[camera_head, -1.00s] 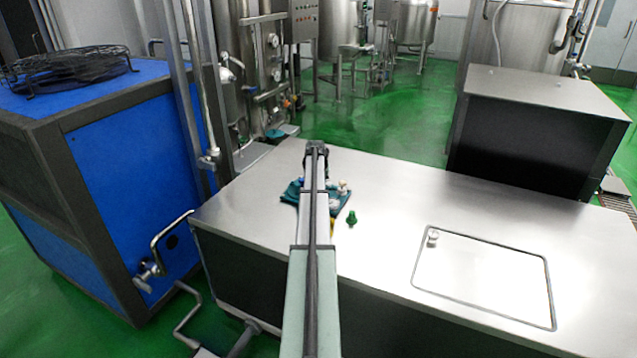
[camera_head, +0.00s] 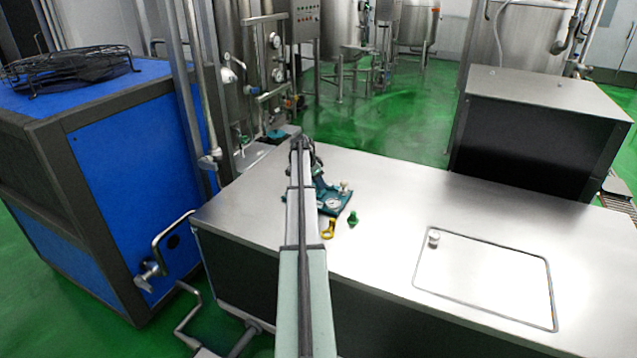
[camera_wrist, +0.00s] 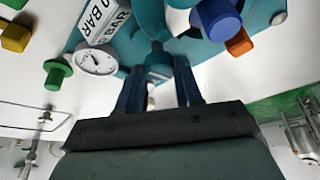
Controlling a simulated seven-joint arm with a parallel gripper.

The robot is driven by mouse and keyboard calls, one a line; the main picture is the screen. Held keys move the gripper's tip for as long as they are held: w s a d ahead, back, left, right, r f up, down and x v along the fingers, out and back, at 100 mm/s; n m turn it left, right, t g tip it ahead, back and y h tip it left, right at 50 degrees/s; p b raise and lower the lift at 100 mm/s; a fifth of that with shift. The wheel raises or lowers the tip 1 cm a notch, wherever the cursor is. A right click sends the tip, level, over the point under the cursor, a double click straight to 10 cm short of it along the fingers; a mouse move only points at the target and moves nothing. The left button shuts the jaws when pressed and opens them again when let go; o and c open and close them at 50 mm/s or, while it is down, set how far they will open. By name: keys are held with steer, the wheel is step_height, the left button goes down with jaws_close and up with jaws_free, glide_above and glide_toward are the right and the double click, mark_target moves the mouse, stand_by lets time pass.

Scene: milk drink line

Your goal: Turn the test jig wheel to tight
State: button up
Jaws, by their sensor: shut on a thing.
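The test jig is a teal base (camera_head: 340,194) on the steel bench, with a round white gauge and small fittings. In the wrist view its gauge (camera_wrist: 97,60) and white BAR labels (camera_wrist: 104,20) show at upper left. My gripper (camera_wrist: 158,75) has its two dark blue fingers on either side of a teal part of the jig, which appears to belong to the wheel, and is shut on it. The whole wheel and any tight mark cannot be made out. In the head view my arm hides the fingers and part of the jig.
A blue knob (camera_wrist: 215,18) and an orange piece (camera_wrist: 240,42) show beside the fingers. The bench right of the jig is clear around a framed panel (camera_head: 485,280).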

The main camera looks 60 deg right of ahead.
steer(key=shift+w+m+g+y, duration=0.1)
steer(key=shift+m+g+y, duration=0.2)
steer(key=shift+m, duration=0.8)
steer(key=o, duration=1)
steer(key=shift+o, duration=0.2)
steer(key=v, duration=1.3)
steer(key=shift+r, duration=0.4)
steer(key=shift+w+a, duration=0.1)
steer(key=shift+w, duration=0.05)
